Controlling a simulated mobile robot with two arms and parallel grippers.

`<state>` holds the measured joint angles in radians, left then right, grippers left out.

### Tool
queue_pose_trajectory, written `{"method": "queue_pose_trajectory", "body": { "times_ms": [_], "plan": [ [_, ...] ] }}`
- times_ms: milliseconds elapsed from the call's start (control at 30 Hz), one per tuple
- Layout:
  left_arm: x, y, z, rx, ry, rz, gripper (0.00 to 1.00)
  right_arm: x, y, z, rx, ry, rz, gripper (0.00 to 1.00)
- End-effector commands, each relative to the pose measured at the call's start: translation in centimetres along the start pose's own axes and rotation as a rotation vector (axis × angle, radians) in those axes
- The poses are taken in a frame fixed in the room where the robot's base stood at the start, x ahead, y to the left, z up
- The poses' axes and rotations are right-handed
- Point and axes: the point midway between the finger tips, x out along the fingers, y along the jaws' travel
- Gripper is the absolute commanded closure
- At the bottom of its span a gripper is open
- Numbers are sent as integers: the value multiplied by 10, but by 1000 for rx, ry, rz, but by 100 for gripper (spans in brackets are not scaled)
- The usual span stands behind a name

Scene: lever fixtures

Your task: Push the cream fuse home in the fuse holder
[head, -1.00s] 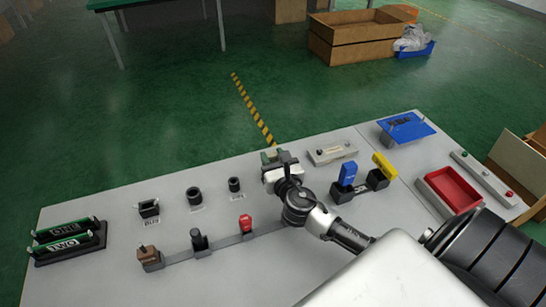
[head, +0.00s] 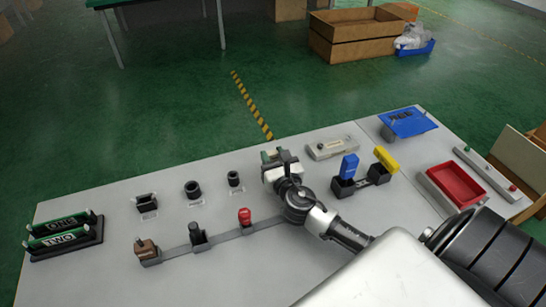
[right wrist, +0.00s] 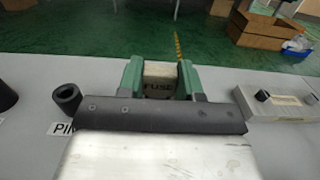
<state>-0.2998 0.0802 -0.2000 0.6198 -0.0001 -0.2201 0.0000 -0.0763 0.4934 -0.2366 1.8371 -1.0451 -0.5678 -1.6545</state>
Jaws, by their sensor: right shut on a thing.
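The fuse holder has green end posts and a "FUSE" label; it shows in the right wrist view (right wrist: 132,76). In the head view its green part (head: 271,154) is mostly hidden behind my right gripper (head: 282,168). The cream fuse (right wrist: 160,69) appears as a pale block between the green posts. My right gripper is shut on it, with its dark fingers (right wrist: 162,96) close in front of the posts. How deep the fuse sits cannot be told. My left gripper is out of view.
Round sockets (head: 193,189) and a red-knobbed rail (head: 244,216) lie left. A red tray (head: 458,186) is far right.

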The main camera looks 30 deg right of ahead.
Motion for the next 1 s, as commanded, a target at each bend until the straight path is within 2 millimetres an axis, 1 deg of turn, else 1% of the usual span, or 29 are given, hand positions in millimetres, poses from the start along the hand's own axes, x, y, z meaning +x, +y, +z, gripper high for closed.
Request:
{"method": "queue_pose_trajectory", "body": {
  "times_ms": [33, 300, 667, 1000],
  "plan": [
    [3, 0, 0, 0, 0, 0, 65, -2, 1, -9, -2, 13, 1, 87],
    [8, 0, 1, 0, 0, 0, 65, -4, 2, -20, -4, 23, 3, 87],
    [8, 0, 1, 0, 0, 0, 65, -4, 2, -21, -1, 24, 3, 87],
    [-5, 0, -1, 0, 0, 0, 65, -4, 2, -9, -1, 25, 3, 87]
  ]
}}
